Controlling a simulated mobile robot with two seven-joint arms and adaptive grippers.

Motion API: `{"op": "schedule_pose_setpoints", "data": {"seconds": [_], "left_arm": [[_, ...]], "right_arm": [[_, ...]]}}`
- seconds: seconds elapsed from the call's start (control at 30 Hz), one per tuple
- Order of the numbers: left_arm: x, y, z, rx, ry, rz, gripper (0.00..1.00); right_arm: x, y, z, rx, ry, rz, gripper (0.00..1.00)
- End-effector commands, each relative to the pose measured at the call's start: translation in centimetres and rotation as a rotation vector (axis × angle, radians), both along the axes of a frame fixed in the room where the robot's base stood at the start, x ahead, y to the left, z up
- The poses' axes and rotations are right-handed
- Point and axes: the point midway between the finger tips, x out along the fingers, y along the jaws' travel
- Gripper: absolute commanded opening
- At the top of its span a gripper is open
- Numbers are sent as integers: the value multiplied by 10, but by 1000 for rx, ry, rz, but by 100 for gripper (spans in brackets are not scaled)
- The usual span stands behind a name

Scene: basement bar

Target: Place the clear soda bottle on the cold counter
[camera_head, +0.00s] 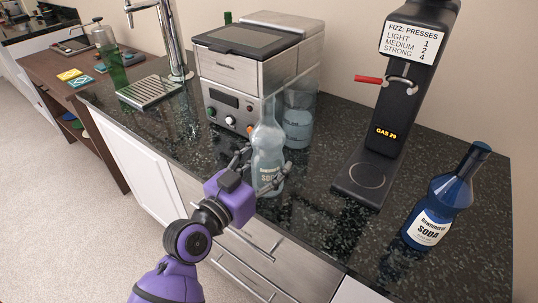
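The clear soda bottle (268,148), with a pale "SODA" label, is upright near the front edge of the dark speckled counter (325,225). My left gripper (262,168) has its fingers on both sides of the bottle's lower body and looks closed on it. The right finger covers part of the label. I cannot tell whether the bottle's base touches the counter. Nothing in view is marked as the cold counter. My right gripper is not in view.
A boxy steel machine (228,83) and a clear container (298,122) stand behind the bottle. A black fizz machine (397,110) and blue soda bottle (440,205) stand right. A tap (172,40), drip tray (150,90) and wooden shelf unit (52,68) are left.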

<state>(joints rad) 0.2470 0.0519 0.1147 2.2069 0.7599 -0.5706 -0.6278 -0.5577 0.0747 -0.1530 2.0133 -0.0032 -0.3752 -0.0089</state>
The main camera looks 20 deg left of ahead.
Motion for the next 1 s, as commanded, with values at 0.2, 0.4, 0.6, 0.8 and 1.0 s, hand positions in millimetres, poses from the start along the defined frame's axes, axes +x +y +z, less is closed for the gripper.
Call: {"op": "schedule_pose_setpoints", "data": {"seconds": [0.2, 0.4, 0.6, 0.8, 1.0], "left_arm": [[0, 0, 2, -3, -11, 0, 0], [0, 0, -1, -2, -10, 0, 0], [0, 0, -5, 1, -4, 0, 75], [0, 0, -5, 0, -2, 0, 76], [0, 0, 0, -1, -4, 0, 76]], "right_arm": [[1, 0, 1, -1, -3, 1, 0], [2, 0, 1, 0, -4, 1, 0], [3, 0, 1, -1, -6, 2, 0], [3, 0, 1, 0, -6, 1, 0], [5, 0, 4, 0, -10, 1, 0]]}}
